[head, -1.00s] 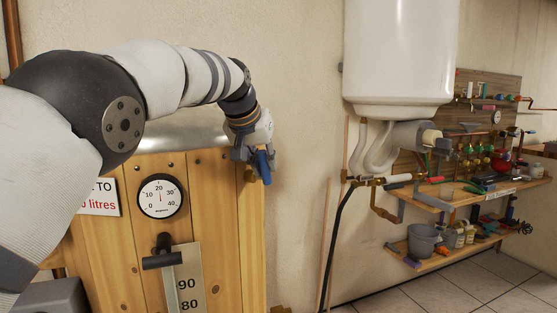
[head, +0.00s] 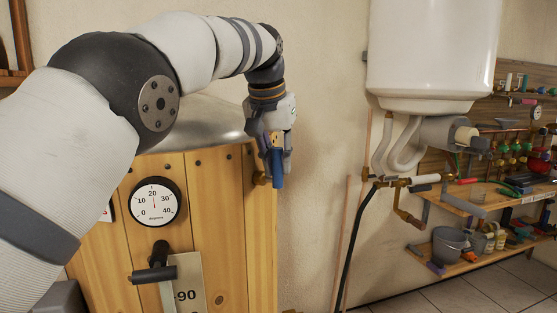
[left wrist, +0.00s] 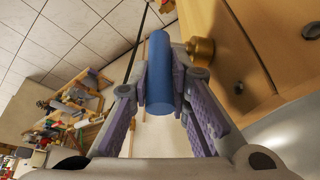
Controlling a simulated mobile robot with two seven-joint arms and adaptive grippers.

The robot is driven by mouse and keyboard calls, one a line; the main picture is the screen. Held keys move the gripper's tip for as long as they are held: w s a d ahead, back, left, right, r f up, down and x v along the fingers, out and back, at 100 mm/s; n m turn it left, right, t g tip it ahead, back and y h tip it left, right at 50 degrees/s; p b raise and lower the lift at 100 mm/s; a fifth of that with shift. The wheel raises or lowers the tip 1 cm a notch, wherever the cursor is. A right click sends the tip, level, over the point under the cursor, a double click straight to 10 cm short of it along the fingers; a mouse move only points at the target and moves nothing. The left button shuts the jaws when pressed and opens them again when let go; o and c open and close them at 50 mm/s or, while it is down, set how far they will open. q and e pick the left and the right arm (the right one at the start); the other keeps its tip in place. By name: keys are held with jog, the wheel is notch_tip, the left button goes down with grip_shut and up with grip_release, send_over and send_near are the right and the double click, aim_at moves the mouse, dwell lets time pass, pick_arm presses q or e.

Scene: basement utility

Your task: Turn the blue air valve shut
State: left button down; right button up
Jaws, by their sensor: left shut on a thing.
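The blue air valve shows as a blue lever handle (head: 278,168) hanging nearly straight down at the right edge of a wooden-clad tank. Its brass body (head: 261,178) sits on the tank side, just left of the handle. My left gripper (head: 274,150) comes from above and is shut on the blue handle. In the left wrist view the handle (left wrist: 159,75) stands between the two finger pads (left wrist: 159,85), with the brass fitting (left wrist: 201,52) beside it. The fingers hide part of the handle. My right gripper is not in view.
A round dial gauge (head: 154,201) and a black handle (head: 152,274) are on the tank's wooden front (head: 230,225). A white boiler (head: 433,50) with pipes hangs at right. Shelves (head: 455,264) with a grey bucket (head: 449,244) stand beyond. Bare wall lies right of the valve.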

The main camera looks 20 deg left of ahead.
pick_arm(q)
jog(key=shift+f, duration=0.15)
jog(key=c, duration=1.5)
grip_release()
jog(key=v, duration=0.7)
jog(key=shift+s+r, duration=0.1)
jog(key=shift+r, duration=0.15)
